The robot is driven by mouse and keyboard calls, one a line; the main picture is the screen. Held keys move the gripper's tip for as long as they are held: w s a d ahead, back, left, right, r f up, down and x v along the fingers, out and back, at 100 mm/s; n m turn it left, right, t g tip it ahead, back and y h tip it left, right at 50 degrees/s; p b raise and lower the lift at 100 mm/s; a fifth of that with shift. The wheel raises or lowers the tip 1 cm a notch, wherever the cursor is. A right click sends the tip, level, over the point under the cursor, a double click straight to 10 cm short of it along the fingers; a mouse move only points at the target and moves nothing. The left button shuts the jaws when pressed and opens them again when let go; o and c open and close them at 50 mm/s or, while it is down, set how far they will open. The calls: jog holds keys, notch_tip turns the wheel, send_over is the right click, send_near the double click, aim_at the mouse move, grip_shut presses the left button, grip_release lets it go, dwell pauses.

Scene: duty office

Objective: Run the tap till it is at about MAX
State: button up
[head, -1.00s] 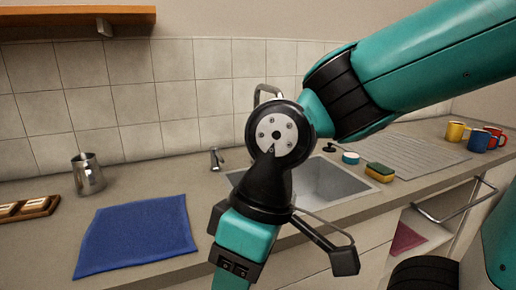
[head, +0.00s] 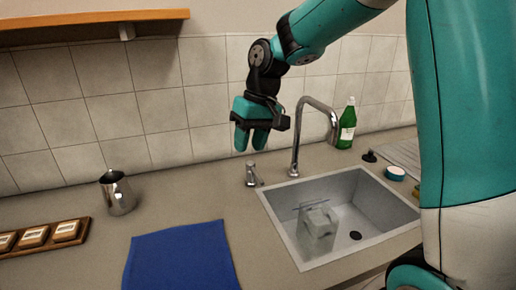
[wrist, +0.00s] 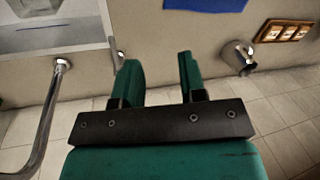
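A clear jug (head: 318,225) stands in the sink (head: 378,205) below and in front of the tap's curved chrome spout (head: 302,130). A dark line crosses its upper part; no MAX lettering is readable and the water level cannot be told. No stream shows from the spout. The small chrome tap handle (head: 252,176) stands on the counter left of the spout. My gripper (head: 250,146) is open and empty, fingers down, above the handle and apart from it. In the wrist view, my gripper (wrist: 158,68) shows its fingers apart, with the handle (wrist: 117,52) beside the left finger.
A green bottle (head: 347,125) stands behind the sink, right of the spout. A blue cloth (head: 182,258) lies at front left. A metal pitcher (head: 117,192) and a wooden tray (head: 85,231) are further left. An orange shelf (head: 70,28) hangs above. The counter around the handle is clear.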

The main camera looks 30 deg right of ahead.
aim_at(256, 174)
jog(key=w+d+r+m+p, duration=0.1)
jog(key=w+d+m+p, duration=0.2)
jog(key=w+d, duration=0.6)
jog(key=shift+h, duration=0.3)
jog(key=f+p, duration=0.1)
jog(key=f, duration=0.4)
jog(key=a+f+p, duration=0.1)
jog(key=f, duration=0.5)
jog(key=s+f+p, duration=0.1)
jog(key=f, duration=0.4)
jog(key=shift+a+f+p, duration=0.35)
jog(key=shift+f+p, duration=0.05)
grip_shut()
